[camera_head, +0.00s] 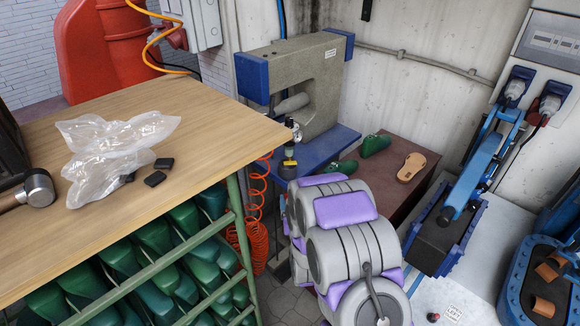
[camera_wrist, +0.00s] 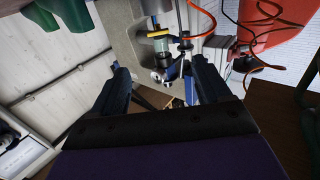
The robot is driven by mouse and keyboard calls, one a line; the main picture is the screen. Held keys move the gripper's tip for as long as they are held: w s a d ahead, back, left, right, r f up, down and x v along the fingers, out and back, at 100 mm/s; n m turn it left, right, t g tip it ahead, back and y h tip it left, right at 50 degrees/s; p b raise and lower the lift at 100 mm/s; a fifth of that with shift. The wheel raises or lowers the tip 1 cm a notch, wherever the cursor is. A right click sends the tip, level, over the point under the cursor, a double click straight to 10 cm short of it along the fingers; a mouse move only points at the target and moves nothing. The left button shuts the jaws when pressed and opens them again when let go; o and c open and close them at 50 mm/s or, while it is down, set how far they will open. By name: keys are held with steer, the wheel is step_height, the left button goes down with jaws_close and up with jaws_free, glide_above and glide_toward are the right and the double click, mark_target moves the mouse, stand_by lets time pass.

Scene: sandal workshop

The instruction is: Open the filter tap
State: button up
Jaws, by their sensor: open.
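The filter (camera_head: 289,152) is a small upright unit with a yellow band, hanging near the table's far right corner beside the grey machine. In the wrist view, which is turned over, the filter (camera_wrist: 160,46) shows a clear bowl, a yellow part and silver fittings (camera_wrist: 160,75). I cannot clearly tell which fitting is the tap. My gripper (camera_wrist: 159,68) is open, with one dark finger on each side of the picture. The filter's fittings appear between and beyond the fingers, with no visible contact. In the head view my arm hides the gripper.
A wooden table (camera_head: 205,128) with a plastic bag and a hammer stands at left. An orange coiled hose (camera_head: 258,225) hangs below the filter. The grey machine (camera_head: 305,70) stands behind it. A brown bench (camera_head: 395,160) with a sandal sole is at right.

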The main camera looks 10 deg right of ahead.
mark_target(290, 163)
steer(key=w+b, duration=0.1)
steer(key=w, duration=0.4)
steer(key=w+b, duration=0.1)
steer(key=w, duration=0.5)
steer(key=w+d+b, duration=0.1)
steer(key=w+b, duration=0.1)
steer(key=w, duration=0.4)
steer(key=shift+d, duration=0.1)
